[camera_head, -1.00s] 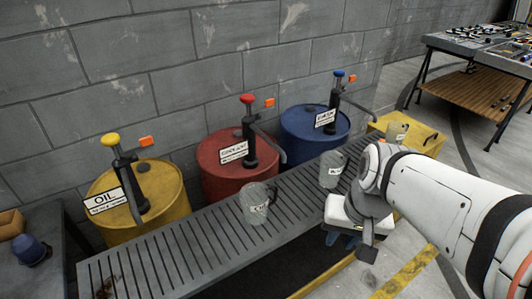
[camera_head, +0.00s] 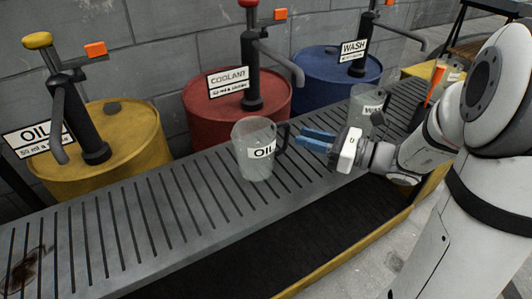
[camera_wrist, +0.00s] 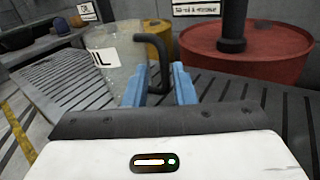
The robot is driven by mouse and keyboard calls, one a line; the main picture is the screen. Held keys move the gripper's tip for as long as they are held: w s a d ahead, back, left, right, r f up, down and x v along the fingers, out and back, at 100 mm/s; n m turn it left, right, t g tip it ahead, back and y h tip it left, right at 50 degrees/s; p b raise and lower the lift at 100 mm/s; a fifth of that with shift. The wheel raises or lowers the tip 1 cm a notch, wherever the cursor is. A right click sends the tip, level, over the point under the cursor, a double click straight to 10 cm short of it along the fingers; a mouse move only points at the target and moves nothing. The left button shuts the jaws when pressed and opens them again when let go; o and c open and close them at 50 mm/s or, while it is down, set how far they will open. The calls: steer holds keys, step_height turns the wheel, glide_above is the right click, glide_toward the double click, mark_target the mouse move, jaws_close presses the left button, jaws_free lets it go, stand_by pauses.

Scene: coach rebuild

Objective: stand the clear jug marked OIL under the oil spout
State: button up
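The clear jug marked OIL (camera_head: 256,165) stands upright on the slatted grey bench (camera_head: 165,215), in front of the red coolant drum. Its dark handle points right, towards my gripper (camera_head: 318,139). The gripper's blue fingers are apart and empty, with their tips close to the handle. In the wrist view the jug (camera_wrist: 112,70) is just ahead, and its handle (camera_wrist: 158,48) shows between the two fingers (camera_wrist: 159,84); contact cannot be told. The oil spout (camera_head: 59,120) hangs from the pump on the yellow OIL drum (camera_head: 130,150), at the left.
A second clear jug, marked WASH (camera_head: 366,108), stands on the bench to the right, behind my gripper. The red coolant drum (camera_head: 205,105) and blue wash drum (camera_head: 318,72) have their own spouts over the bench. The bench left of the OIL jug is clear, with a dark stain (camera_head: 28,268).

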steer(key=shift+w+a+f, duration=0.1)
steer(key=shift+w+a, duration=0.1)
steer(key=shift+w, duration=0.05)
steer(key=shift+b+x, duration=1)
steer(key=shift+x, duration=2.55)
steer(key=shift+c, duration=0.5)
jaws_close()
